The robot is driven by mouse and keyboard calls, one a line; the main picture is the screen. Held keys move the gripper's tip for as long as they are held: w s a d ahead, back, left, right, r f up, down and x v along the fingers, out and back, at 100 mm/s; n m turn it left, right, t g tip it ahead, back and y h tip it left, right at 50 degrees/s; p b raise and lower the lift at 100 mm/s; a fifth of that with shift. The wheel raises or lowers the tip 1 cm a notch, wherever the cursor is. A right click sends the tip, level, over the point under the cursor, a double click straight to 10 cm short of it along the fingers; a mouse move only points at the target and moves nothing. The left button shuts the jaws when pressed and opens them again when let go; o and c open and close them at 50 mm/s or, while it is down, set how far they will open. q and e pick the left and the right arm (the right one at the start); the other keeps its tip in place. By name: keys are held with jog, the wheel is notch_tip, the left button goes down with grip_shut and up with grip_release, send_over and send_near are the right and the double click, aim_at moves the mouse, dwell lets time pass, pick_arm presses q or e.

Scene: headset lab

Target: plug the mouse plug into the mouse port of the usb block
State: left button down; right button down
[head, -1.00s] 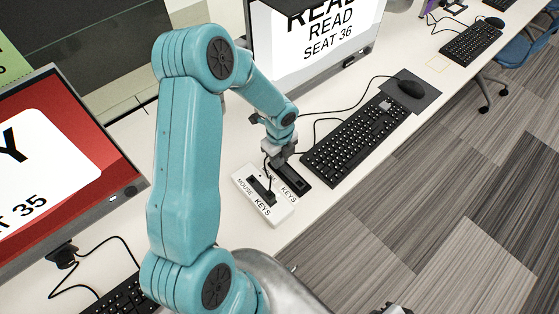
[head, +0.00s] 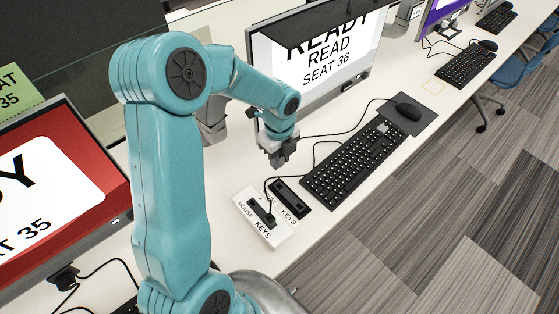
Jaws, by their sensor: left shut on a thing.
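The white usb block (head: 280,240) lies on the desk with MOUSE and KEYS printed on it. A black plug (head: 262,212) sits on the block with a cable rising from it. A dark holder (head: 288,196) lies beside the block. My left gripper (head: 277,160) is shut above and behind the holder, clear of the block. The mouse plug itself is too small to make out and is mostly hidden in the jaws; the mouse's cable (head: 335,134) runs toward them. My right gripper is out of view.
The keyboard (head: 352,165) lies right of the holder. The mouse (head: 409,111) rests on a dark mat (head: 425,118) beyond it. The Seat 36 monitor (head: 325,65) stands behind my gripper. The Seat 35 monitor (head: 60,170) is at left. The desk's front edge is close to the block.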

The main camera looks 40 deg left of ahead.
pick_arm(q)
jog(key=shift+r+p, duration=0.35)
jog(key=shift+r, duration=0.4)
jog(key=shift+f, duration=0.1)
jog(key=shift+s, duration=0.25)
jog(key=s+b, duration=0.1)
jog(key=s, duration=0.9)
jog(key=shift+a, duration=0.2)
jog(key=shift+f, duration=0.2)
